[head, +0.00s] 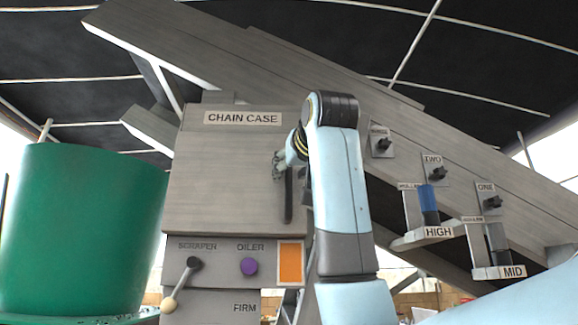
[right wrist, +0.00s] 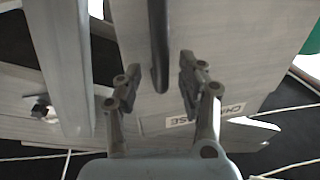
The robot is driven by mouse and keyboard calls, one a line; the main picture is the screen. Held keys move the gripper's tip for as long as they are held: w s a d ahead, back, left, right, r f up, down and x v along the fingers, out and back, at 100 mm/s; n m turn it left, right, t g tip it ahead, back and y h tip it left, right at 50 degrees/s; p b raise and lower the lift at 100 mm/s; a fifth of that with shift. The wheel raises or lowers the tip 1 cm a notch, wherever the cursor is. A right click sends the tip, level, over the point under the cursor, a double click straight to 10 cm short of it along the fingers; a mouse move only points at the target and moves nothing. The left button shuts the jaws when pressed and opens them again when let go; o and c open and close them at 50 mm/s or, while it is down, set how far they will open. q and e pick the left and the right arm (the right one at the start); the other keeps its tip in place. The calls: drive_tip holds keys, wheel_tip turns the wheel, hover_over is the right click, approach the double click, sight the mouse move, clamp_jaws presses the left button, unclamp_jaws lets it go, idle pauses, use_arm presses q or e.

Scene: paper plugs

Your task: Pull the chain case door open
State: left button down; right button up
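The chain case door (head: 222,172) is a grey wood-grained panel under the CHAIN CASE label (head: 242,118) in the head view, and it looks closed. A dark vertical bar handle (head: 289,197) is on its right side. My right gripper (head: 279,166) is at the upper part of the handle, partly hidden by my own arm. In the right wrist view the handle (right wrist: 158,45) runs down between the two fingers of my right gripper (right wrist: 158,84). The fingers are apart, with a gap on both sides of the bar. My left gripper is not in view.
Below the door are a SCRAPER lever (head: 182,283), a purple OILER knob (head: 249,266) and an orange panel (head: 290,264). A large green drum (head: 80,235) stands at left. A sloping grey beam with switches and a blue plug (head: 428,198) is at right.

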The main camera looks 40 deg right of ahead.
drive_tip(key=shift+x, duration=1.05)
drive_tip(key=shift+c, duration=0.5)
clamp_jaws()
drive_tip(key=shift+a, duration=0.1)
